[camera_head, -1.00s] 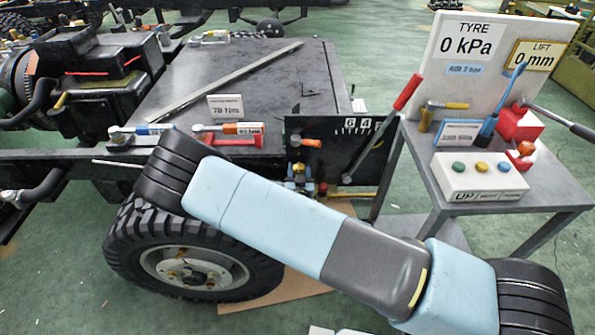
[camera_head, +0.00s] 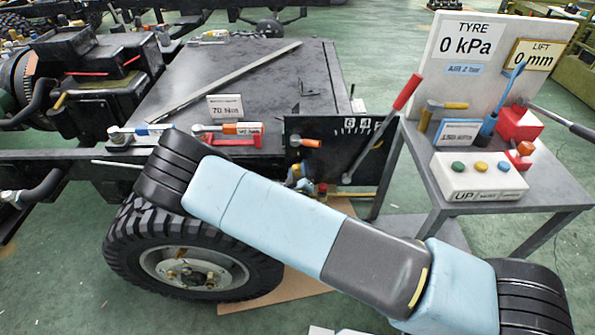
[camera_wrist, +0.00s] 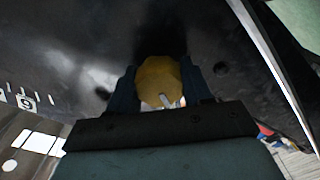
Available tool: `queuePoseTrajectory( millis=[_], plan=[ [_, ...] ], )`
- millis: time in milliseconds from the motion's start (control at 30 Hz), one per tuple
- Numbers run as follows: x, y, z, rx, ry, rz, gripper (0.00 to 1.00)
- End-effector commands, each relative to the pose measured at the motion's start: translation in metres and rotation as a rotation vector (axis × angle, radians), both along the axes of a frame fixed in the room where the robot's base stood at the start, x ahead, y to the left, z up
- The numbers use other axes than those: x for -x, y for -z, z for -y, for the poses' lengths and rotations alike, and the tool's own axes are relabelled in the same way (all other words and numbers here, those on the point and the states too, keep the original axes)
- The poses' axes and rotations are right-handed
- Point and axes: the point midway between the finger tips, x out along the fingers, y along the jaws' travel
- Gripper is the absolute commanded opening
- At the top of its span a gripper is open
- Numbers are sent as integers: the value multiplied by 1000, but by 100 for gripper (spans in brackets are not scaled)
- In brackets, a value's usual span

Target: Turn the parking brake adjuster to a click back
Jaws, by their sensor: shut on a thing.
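A yellow, many-sided knob (camera_wrist: 158,76), apparently the adjuster, stands at a dark surface in the wrist view. A pale pointer-like mark shows at its lower edge. My gripper (camera_wrist: 160,86) is shut on it, with one dark blue finger on each side.
A tyre (camera_head: 150,262) stands below the frame, close to my arm. A long red-handled lever (camera_head: 405,92) leans beside the panel. A grey bench (camera_head: 455,208) at the right holds a button box (camera_head: 480,180) and gauge board.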

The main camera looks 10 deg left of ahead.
Motion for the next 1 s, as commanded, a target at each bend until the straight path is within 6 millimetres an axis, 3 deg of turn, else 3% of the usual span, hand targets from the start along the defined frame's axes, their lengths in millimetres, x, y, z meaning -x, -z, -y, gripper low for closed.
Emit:
queuePoseTrajectory(
  millis=[667,700,1000],
  plan=[
    [2,1,-4,63,-8,13,19],
    [2,1,-4,63,-8,13,50],
    [1,1,-2,63,-4,14,75]
  ],
)
